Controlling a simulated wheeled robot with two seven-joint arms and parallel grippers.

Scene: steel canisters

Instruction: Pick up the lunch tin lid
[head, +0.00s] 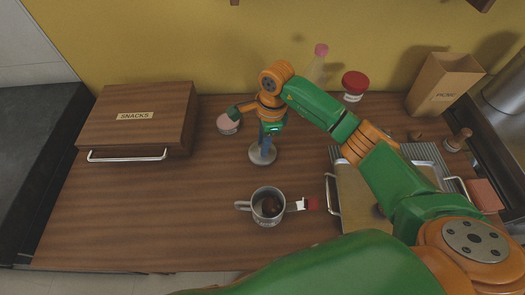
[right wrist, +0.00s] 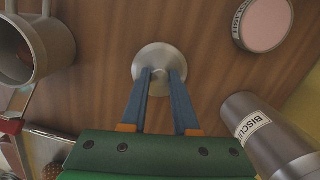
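A round steel lid (head: 262,155) lies on the wooden counter near the middle in the head view. It also shows in the right wrist view (right wrist: 152,52), with a small knob at its centre. I take it for the lunch tin lid, though no label on it can be read. My right gripper (head: 265,138) points straight down over it. In the right wrist view its two blue fingers (right wrist: 161,74) stand on either side of the knob, with a narrow gap. I cannot tell whether they press on it. My left gripper is not in view.
A steel mug (head: 268,208) stands nearer me. A pink-topped tin (head: 228,123) is left of the gripper, and a wooden SNACKS box (head: 137,113) further left. A BISCUIT canister (right wrist: 268,135) stands close behind. A red-lidded jar (head: 354,85) is at the back. The left front counter is clear.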

